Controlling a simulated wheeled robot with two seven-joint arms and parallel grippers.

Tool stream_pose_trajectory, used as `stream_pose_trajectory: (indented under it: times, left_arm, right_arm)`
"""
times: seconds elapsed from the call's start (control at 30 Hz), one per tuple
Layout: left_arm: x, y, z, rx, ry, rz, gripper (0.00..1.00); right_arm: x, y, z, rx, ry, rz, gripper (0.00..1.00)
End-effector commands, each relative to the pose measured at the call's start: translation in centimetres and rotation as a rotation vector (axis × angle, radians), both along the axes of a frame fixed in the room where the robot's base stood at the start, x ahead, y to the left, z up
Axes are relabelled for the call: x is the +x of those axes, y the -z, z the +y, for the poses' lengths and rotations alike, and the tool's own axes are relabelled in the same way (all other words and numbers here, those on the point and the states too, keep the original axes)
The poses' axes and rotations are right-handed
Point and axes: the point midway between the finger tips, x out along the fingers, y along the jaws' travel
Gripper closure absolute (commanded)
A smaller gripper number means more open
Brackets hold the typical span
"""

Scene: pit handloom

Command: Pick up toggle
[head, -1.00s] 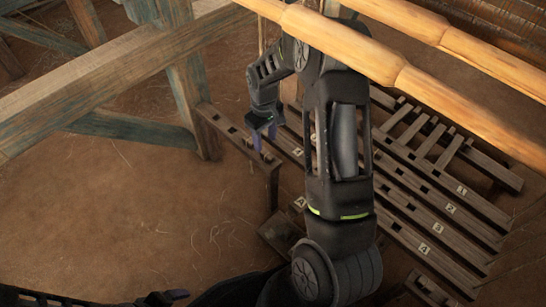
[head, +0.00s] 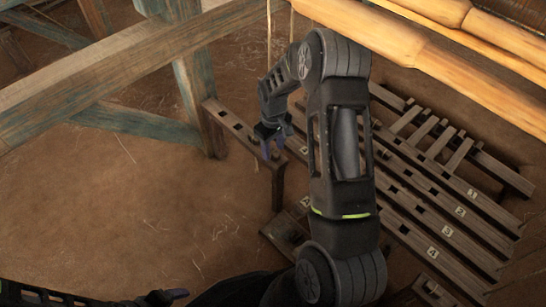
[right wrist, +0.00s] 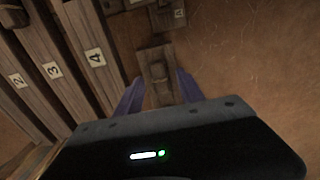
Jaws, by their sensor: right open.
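My right gripper (head: 272,148) is open, its purple fingers pointing down over the near end of a narrow wooden rail (head: 240,128). In the right wrist view my right gripper (right wrist: 158,92) has its fingers apart on either side of a small brown wooden piece (right wrist: 157,72). That piece may be the toggle, but I cannot tell it clearly from the rail. No contact with the fingers shows. My left gripper (head: 168,297) is at the bottom left edge, partly cut off; its jaw state is unclear.
Slotted treadle boards with number tags (head: 450,205) lie right of my right arm. Blue-worn loom posts (head: 190,85) and a thick beam (head: 110,70) stand at the left. Pale round bars (head: 400,45) cross the top right. Bare earth floor (head: 130,200) is open at left.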

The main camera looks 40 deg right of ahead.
Motion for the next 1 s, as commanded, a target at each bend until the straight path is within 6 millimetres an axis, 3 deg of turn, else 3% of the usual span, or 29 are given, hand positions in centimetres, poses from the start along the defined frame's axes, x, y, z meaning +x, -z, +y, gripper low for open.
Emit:
stream_pose_trajectory:
  times: [0.1, 0.7, 1.0]
  left_arm:
    - [0.12, 0.48, 0.07, 0.001, -0.002, -0.002, 0.15]
    - [0.13, 0.39, 0.08, 0.002, -0.002, -0.003, 0.15]
    - [0.12, 0.39, 0.07, 0.001, -0.002, -0.002, 0.15]
  right_arm:
    - [0.04, 1.15, 0.01, 0.0, 0.0, -0.001, 0.55]
    - [0.04, 1.11, 0.01, 0.0, 0.0, -0.001, 0.55]
    - [0.03, 1.11, 0.01, 0.0, 0.0, -0.001, 0.78]
